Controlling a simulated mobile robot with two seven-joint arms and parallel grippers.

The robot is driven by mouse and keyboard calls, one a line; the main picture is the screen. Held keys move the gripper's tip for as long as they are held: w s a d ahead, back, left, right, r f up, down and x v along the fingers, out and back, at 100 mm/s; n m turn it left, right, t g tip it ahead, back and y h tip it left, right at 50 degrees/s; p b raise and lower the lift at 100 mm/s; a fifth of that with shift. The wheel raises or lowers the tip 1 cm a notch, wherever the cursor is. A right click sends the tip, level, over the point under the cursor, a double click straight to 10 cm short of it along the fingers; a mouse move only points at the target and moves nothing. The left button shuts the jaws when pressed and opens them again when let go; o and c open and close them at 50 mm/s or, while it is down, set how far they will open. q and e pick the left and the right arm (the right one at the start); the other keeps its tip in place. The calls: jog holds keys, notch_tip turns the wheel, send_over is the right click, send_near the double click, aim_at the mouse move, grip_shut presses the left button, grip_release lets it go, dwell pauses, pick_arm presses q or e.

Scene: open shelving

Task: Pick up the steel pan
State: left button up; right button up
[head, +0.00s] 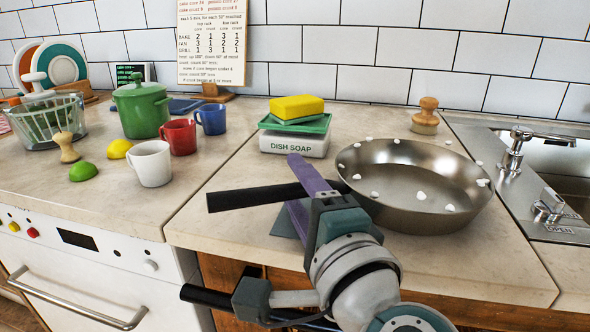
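The steel pan (425,192) stands on the counter to the right, a round metal bowl with a long black handle (245,196) pointing left. My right gripper (291,181) comes in from below at the handle. Its two purple fingers are spread apart, one crossing over the handle near the pan and the other showing below it. The handle appears to lie between them; whether either finger touches it I cannot tell. My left gripper is out of view.
A dish soap box (294,145) with green trays and a yellow sponge (297,107) stands behind the handle. A wooden-knobbed brush (426,115) and sink (570,165) are beyond the pan. Mugs (150,163), a green pot (141,108) and a lemon (118,149) stand left.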

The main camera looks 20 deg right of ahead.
grip_shut()
jog(key=shift+r, duration=0.15)
dwell(1.1)
